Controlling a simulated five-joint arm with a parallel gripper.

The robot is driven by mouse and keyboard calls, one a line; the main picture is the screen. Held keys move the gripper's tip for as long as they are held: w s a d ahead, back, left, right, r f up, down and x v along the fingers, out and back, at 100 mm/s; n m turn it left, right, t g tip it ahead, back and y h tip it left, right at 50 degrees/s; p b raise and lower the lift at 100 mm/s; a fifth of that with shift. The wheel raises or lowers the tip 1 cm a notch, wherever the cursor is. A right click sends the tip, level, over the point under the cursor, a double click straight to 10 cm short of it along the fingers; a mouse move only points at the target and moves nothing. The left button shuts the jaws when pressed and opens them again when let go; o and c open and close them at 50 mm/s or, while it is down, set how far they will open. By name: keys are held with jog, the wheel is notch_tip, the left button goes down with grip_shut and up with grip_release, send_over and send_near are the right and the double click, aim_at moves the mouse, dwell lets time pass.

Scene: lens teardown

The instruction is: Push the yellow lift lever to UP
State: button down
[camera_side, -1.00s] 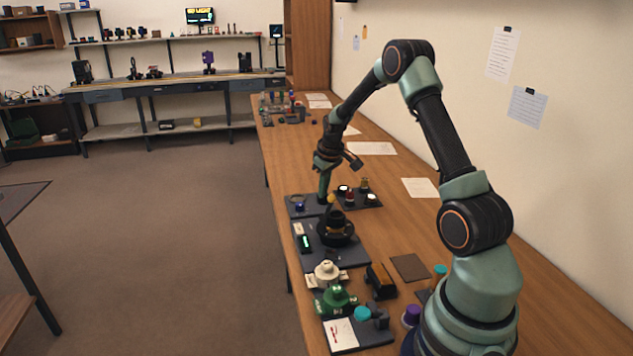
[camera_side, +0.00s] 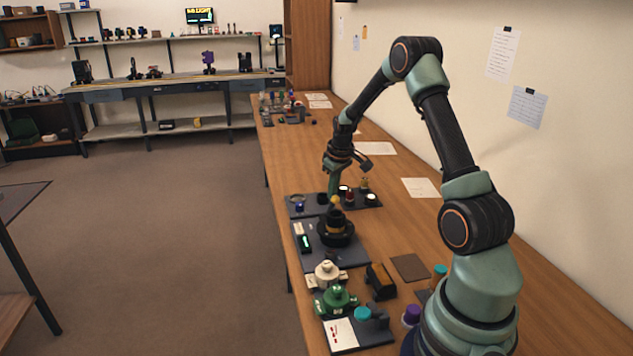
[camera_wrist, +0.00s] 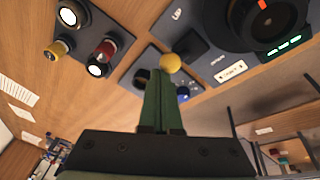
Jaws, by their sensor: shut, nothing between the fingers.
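The yellow lift lever shows as a round yellow knob (camera_wrist: 171,63) in the wrist view, and its small knob (camera_side: 334,200) also shows in the side view. It belongs to the dark grey station plate (camera_wrist: 212,14), which bears the printed words UP and DOWN. My gripper (camera_wrist: 161,74) is shut and empty, its green fingers pointing down. The fingertips are right at the knob and overlap it in view; I cannot tell whether they touch. In the side view my gripper (camera_side: 332,197) is low over the plate. The lever's stem is mostly hidden.
A black round holder (camera_side: 336,230) stands on the plate beside the lever, near a green display (camera_wrist: 284,46). A dark tray (camera_wrist: 96,40) with several small cylinders lies close by. A blue knob (camera_wrist: 183,94) sits behind my fingers.

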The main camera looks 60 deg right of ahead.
jog(key=shift+a, duration=0.1)
jog(key=shift+w+a, duration=0.5)
jog(key=shift+w, duration=0.1)
jog(key=shift+w+d+r, duration=0.1)
jog(key=shift+w+d, duration=0.1)
jog(key=shift+w, duration=0.75)
jog(key=shift+w+d+r, duration=0.1)
jog(key=shift+w+d, duration=0.1)
jog(key=shift+w, duration=0.75)
jog(key=s+r, duration=0.4)
jog(key=r, duration=0.5)
jog(key=a+r+n+g+y, duration=0.2)
jog(key=a+n, duration=0.4)
jog(key=n, duration=0.7)
jog(key=f, duration=0.3)
jog(key=d+f, duration=0.1)
jog(key=f, duration=0.6)
jog(key=shift+d+f, duration=0.1)
jog(key=shift+d, duration=0.3)
jog(key=shift+s+d+f, duration=0.2)
jog(key=shift+s+d, duration=0.3)
jog(key=shift+d, duration=0.2)
